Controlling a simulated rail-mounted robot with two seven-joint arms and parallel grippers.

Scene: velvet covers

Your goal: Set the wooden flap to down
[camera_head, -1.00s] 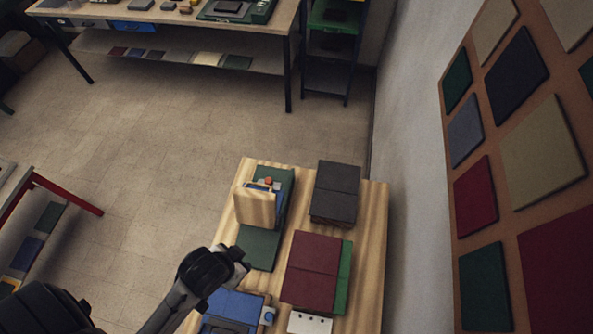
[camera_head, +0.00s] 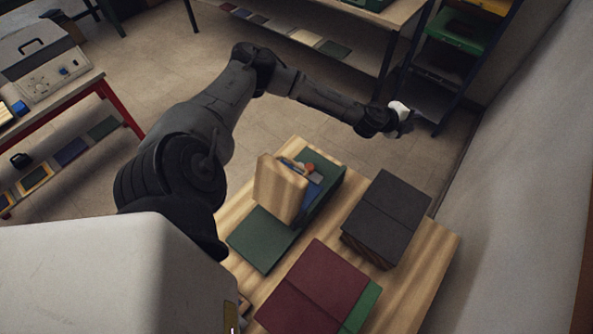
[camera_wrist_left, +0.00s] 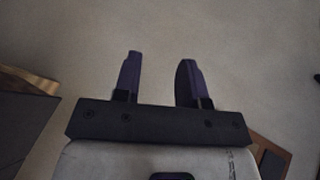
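The wooden flap (camera_head: 278,188) is a light tan board standing up, slightly tilted, on a long green velvet-covered base (camera_head: 265,238) on the wooden table. Behind it, small blue, white and orange parts show in the base, partly hidden by the flap. My left gripper (camera_head: 398,119) is beyond the table's far edge, up and to the right of the flap and well apart from it. In the left wrist view its two fingers (camera_wrist_left: 160,72) are spread with nothing between them. My right gripper is not in view.
A dark grey covered box (camera_head: 388,212) stands right of the flap and a maroon one (camera_head: 315,290) in front. The wooden table (camera_head: 425,285) has bare strips between them. A shelf rack (camera_head: 440,75) stands behind my left gripper, and a wall runs along the right.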

